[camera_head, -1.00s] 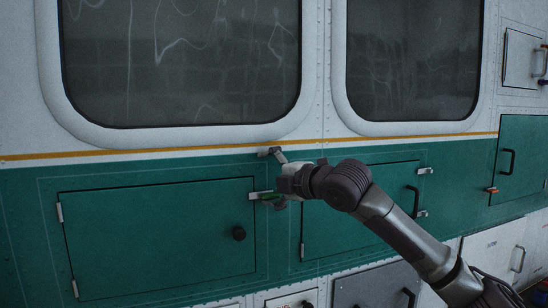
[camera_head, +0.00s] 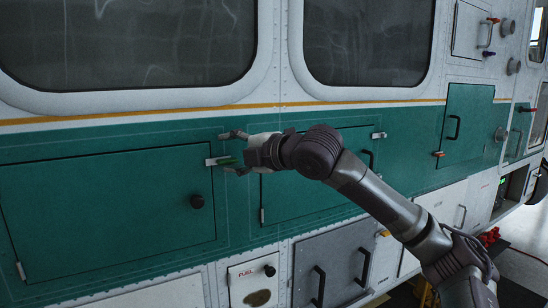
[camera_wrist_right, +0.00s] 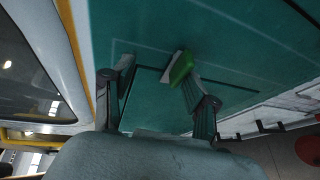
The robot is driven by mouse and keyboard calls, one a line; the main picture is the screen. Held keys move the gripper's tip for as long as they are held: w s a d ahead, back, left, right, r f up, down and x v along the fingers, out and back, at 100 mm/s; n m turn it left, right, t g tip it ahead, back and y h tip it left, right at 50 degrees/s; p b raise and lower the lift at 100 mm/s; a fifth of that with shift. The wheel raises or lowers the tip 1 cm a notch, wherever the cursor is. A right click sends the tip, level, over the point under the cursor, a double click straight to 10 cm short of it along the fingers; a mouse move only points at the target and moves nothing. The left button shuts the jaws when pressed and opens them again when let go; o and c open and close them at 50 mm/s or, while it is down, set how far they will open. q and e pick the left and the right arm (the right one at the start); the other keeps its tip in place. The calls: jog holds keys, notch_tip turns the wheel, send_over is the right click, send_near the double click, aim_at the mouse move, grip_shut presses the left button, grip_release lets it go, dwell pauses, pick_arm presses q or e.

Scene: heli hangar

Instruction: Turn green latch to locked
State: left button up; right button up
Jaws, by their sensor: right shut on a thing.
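The green latch (camera_head: 227,161) sits on a pale plate at the right edge of a green hatch door (camera_head: 110,205). Its handle points right, roughly level. My right gripper (camera_head: 235,152) is at the latch, one finger above it and one below. In the right wrist view the latch (camera_wrist_right: 181,67) lies against the tip of the right-hand finger, and the other finger stands apart from it. The right gripper is shut on the latch, though its fingers look spread. My left gripper is not in view.
A black round knob (camera_head: 197,201) stands out from the hatch door. A second green hatch (camera_head: 290,195) lies behind my right arm. Grey panels with black handles (camera_head: 320,285) are below. Two dark windows (camera_head: 125,45) are above, and open floor shows at lower right.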

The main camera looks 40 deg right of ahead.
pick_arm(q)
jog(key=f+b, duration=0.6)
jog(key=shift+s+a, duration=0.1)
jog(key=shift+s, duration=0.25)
pick_arm(e)
jog(key=a+v, duration=0.1)
jog(key=v, duration=1.2)
jog(key=shift+s+t, duration=0.3)
jog(key=shift+s, duration=0.1)
jog(key=shift+w+d+r, duration=0.1)
jog(key=shift+d, duration=0.05)
